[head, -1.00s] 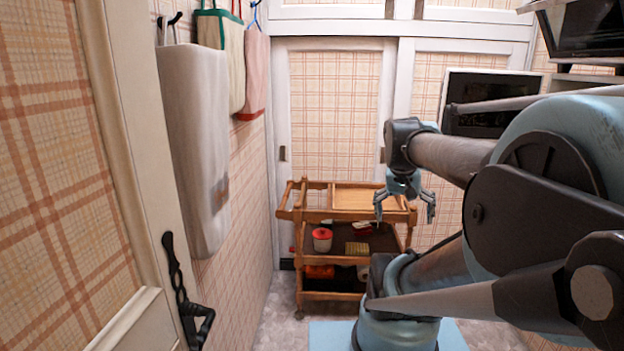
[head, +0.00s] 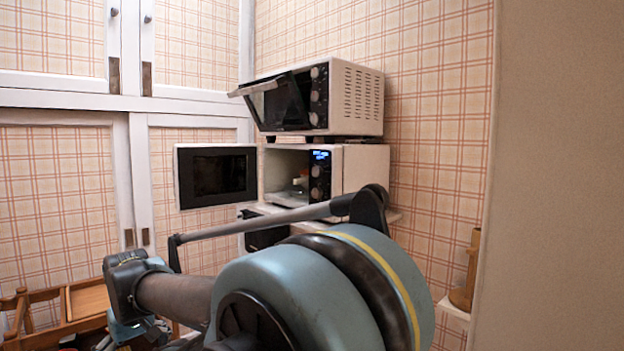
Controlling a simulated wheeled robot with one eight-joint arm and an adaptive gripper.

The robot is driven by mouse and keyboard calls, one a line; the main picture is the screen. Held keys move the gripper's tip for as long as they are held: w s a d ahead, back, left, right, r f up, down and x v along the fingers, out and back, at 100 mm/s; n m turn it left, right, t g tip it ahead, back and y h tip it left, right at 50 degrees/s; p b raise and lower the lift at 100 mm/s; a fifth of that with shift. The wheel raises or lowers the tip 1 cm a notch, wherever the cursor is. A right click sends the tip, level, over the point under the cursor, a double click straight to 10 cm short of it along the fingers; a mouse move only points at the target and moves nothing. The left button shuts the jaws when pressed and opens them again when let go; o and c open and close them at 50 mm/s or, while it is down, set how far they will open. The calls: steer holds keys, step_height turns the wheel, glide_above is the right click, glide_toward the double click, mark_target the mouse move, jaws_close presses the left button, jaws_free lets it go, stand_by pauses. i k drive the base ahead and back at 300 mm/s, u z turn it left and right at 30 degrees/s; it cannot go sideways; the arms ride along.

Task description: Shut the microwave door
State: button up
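The microwave (head: 358,172) is a white box with a lit blue display and dark knobs, at the middle of the head view. Its door (head: 217,175), a white frame with a dark window, stands wide open to the left of the lit interior. Something pale inside is too small to tell. My gripper (head: 128,334) is at the lower left, well below and left of the door and apart from it. Its fingers are mostly cut off by the picture's bottom edge, so their opening is not clear.
A toaster oven (head: 357,100) sits above the microwave, its front flap (head: 275,95) tilted partly open. My arm covers the lower centre, below the microwave. A wooden cart (head: 88,300) stands at lower left. A plain wall (head: 550,180) fills the right side.

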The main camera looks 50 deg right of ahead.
mark_target(233, 169)
steer(key=u, duration=0.05)
steer(key=k, duration=0.5)
steer(key=u, duration=0.35)
steer(key=i, duration=0.75)
steer(key=z, duration=1.1)
